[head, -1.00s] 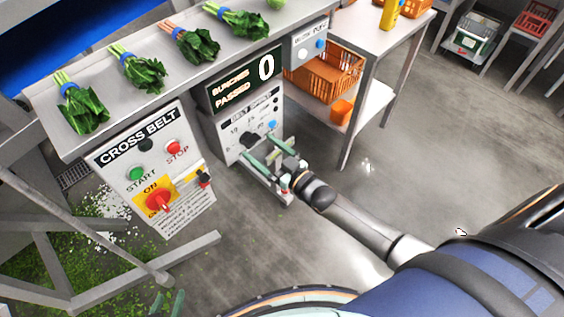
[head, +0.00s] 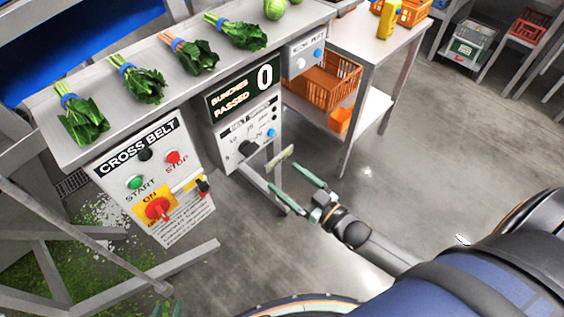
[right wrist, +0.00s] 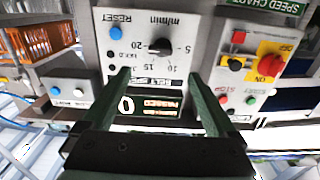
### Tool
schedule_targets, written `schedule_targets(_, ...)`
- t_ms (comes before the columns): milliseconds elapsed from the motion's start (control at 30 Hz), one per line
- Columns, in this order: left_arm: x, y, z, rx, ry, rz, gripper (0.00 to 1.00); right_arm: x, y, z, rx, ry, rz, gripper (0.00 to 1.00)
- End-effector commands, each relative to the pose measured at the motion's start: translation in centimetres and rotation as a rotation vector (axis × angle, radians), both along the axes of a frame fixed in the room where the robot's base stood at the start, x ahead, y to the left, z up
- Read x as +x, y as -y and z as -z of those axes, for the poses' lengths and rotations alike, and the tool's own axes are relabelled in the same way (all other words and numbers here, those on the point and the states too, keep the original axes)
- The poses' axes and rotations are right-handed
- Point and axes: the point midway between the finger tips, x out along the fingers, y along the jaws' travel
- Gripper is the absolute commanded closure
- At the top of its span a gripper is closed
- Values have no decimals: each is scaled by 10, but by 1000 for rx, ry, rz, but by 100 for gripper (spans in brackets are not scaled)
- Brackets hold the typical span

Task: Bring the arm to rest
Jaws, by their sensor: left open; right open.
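My right gripper (head: 284,174) reaches in from the right in the head view, its two green fingers apart and empty. It is in front of the belt speed panel (head: 236,132), clear of its black knob (head: 248,148). Only the green fingertips of my left gripper (head: 168,308) show at the bottom left edge of the head view, apart; the rest is out of view.
The counter (head: 185,95) carries several bunches of greens in a row. The cross belt panel (head: 155,180) stands at left. A metal table (head: 375,48) with an orange crate (head: 325,80) below is behind. A grey frame bar (head: 140,283) crosses lower left.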

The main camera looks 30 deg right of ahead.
Motion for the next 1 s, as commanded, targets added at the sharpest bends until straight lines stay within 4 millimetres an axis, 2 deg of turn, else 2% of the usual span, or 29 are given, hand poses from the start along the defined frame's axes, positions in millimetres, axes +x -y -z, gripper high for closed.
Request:
schedule_targets(233,0,0,0,0,0,0,50,-1,-1,1,-1,-7,2,7)
schedule_targets(367,0,0,-5,0,0,0,50,-14,-10,11,-15,-90,25,7)
schedule_targets(467,0,0,-11,0,0,0,50,-37,-21,26,-44,-226,56,7)
schedule_targets(600,0,0,-19,0,0,0,50,-79,-33,47,-94,-442,93,7)
schedule_targets(800,0,0,-26,1,0,1,50,-129,-40,61,-152,-665,112,7)
schedule_targets(900,0,0,-26,1,0,1,50,-140,-41,64,-165,-713,112,7)
schedule_targets(1000,0,0,-26,1,0,1,50,-143,-41,65,-170,-726,112,7)
